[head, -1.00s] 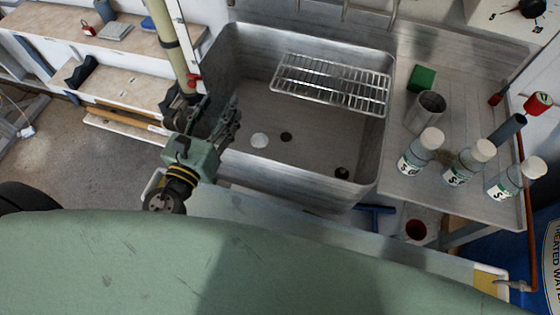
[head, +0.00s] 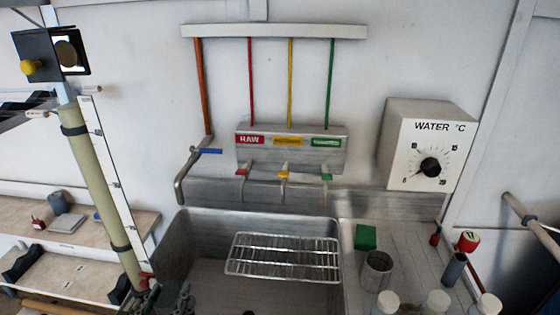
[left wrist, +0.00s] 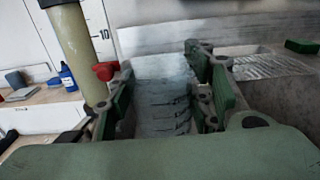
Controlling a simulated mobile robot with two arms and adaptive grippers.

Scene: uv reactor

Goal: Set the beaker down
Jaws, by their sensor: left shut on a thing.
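The beaker (left wrist: 160,88) looks clear, with dark marks on its wall, and fills the gap between my left gripper's fingers in the left wrist view. My left gripper (left wrist: 163,108) is shut on it, one green-padded finger on each side. In the head view only the top of my left gripper (head: 166,298) shows at the bottom edge, by the sink's left side. The beaker cannot be made out there. My right gripper is not in view.
The sink (head: 190,235) holds a wire rack (head: 285,257) across its back. The drainboard (head: 350,288) at right carries a green block (head: 365,237), a metal cup (head: 377,270) and several bottles (head: 435,303). A tall tube (head: 100,190) stands close by my left gripper.

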